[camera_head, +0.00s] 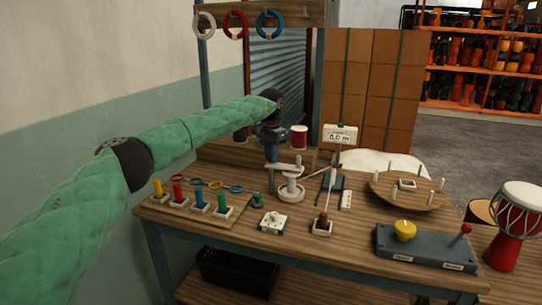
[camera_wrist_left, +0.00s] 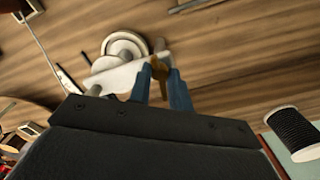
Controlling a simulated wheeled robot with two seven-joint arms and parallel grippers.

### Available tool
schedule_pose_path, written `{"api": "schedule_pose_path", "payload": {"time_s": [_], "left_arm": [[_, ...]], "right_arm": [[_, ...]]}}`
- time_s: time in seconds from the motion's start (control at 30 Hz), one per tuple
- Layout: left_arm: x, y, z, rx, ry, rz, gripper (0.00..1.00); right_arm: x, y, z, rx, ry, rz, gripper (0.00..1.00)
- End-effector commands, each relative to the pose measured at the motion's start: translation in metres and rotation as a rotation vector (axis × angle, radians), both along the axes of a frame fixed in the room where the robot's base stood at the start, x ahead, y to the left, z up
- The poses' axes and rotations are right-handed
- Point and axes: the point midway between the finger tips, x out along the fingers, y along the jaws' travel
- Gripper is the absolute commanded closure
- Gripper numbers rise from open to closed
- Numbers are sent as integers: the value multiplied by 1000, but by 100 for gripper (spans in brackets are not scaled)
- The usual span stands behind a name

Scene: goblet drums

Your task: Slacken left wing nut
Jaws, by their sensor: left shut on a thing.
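My left gripper (camera_head: 272,158) reaches down from the left over a pale clamp-like fixture (camera_head: 290,190) on the bench. The fixture has a round white base and a light grey crossbar (camera_wrist_left: 118,78). In the left wrist view the blue fingers (camera_wrist_left: 160,78) are shut on a small brass-coloured piece, seemingly the left wing nut (camera_wrist_left: 158,67), at one end of the crossbar. The fingers hide part of the piece. A short pale post (camera_wrist_left: 160,45) stands beside it. My right gripper is not in view.
A board (camera_head: 160,213) with coloured pegs is at the bench's left. A display sign (camera_head: 340,134), a round wooden plate (camera_head: 408,193) and a grey control box (camera_head: 425,248) are to the right.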

Motion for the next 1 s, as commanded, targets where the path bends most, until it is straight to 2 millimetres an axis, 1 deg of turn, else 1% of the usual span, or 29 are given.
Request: {"api": "schedule_pose_path", "payload": {"time_s": [0.03, 0.2, 0.37, 0.4, 0.47, 0.5, 0.77, 0.87, 1.0], "left_arm": [[1, 1, 3, -1, -5, 4, 100], [1, 1, 3, -1, -5, 5, 100], [1, 1, 3, -1, -5, 4, 100], [1, 1, 3, -1, -5, 4, 72], [1, 1, 3, -2, -4, 4, 61], [1, 1, 2, -1, -3, 3, 58], [0, 0, 1, 0, -1, 2, 58], [0, 0, 4, -1, -2, 2, 58], [1, 0, 15, -1, -2, 2, 58]], "right_arm": [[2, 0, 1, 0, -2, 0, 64], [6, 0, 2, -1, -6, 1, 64], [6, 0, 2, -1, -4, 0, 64], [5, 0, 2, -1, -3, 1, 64], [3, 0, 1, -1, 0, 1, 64], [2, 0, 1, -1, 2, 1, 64], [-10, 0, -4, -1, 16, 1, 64], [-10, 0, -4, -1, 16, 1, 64], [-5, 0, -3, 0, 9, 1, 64]]}}
